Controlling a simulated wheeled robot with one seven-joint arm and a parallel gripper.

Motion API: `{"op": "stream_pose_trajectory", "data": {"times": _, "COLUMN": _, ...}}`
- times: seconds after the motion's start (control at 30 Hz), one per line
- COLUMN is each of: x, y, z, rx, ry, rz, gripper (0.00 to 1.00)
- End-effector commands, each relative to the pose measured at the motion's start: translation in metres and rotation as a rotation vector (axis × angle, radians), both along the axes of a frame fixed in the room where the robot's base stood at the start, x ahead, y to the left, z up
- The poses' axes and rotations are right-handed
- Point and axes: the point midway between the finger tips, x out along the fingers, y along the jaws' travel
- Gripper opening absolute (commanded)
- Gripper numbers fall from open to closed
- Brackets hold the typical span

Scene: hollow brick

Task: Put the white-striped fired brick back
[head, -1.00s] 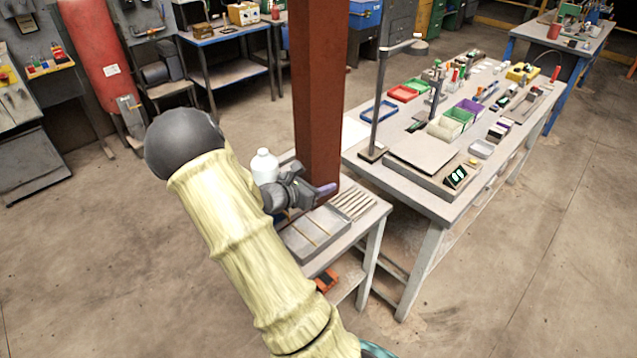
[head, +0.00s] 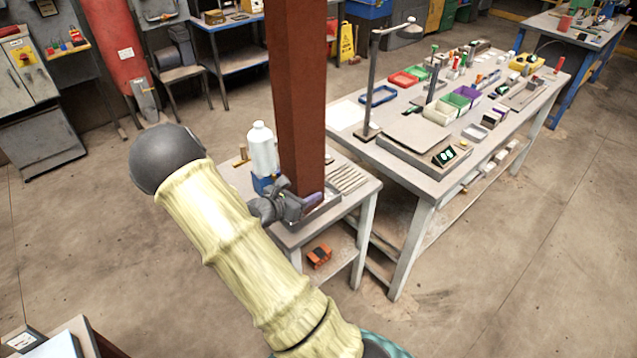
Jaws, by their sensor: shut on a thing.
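My gripper (head: 297,205) is shut at the near side of the small grey table (head: 352,200), in front of the foot of a tall red-brown post-like block (head: 298,100). The block rises past the top of the picture. I cannot tell whether it is the fired brick in my jaws or stands behind them; I see no white stripes on it. A small purplish strip (head: 313,199) shows at the fingertips. My gripper is low over a shallow grey tray (head: 318,214) on the table; the jaws and arm hide part of it.
A white bottle (head: 262,148) stands left of the block. Several slats (head: 347,177) lie to the right. An orange object (head: 319,256) lies on the lower shelf. A long cluttered workbench (head: 400,158) with a lamp stands to the right. The floor in front is clear.

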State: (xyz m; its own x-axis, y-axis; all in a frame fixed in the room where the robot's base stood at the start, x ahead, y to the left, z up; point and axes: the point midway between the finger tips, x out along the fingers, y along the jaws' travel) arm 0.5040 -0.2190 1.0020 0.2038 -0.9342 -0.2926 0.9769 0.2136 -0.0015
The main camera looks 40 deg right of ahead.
Motion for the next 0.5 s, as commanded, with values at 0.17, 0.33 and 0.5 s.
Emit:
{"op": "stream_pose_trajectory", "data": {"times": 0.17, "x": 0.006, "y": 0.029, "z": -0.027, "rx": -0.002, "ry": 0.002, "rz": 0.054, "gripper": 0.13}}
{"op": "stream_pose_trajectory", "data": {"times": 0.33, "x": 0.008, "y": 0.059, "z": -0.056, "rx": -0.004, "ry": 0.005, "rz": 0.111, "gripper": 0.13}}
{"op": "stream_pose_trajectory", "data": {"times": 0.5, "x": 0.008, "y": 0.102, "z": -0.098, "rx": -0.004, "ry": 0.006, "rz": 0.193, "gripper": 0.13}}
